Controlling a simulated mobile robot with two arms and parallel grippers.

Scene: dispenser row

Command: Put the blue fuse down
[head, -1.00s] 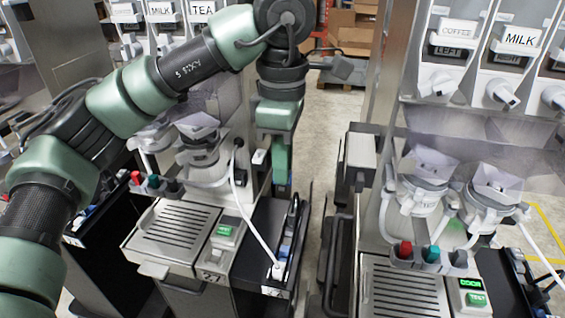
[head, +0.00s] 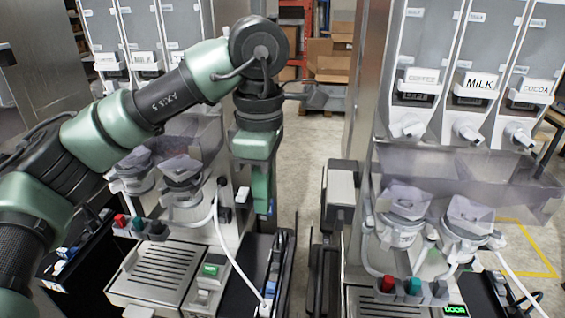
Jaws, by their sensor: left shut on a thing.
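My left arm comes in from the left, bends at the top and hangs straight down. Its gripper (head: 266,207) points down between the two dispenser machines, above the narrow black tray (head: 246,283) at the right side of the left machine. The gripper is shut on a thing. Blue pieces (head: 273,274) and a white plug (head: 265,307) with a cable sit in the tray. My right gripper is not in view.
The left machine has a drip grille (head: 155,268) and red, green and black knobs. The right machine (head: 470,80) bears coffee, milk and cocoa labels; its green display (head: 455,310) reads DOOR. A gap with bare floor (head: 310,150) lies between them. Cardboard boxes (head: 332,65) stand behind.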

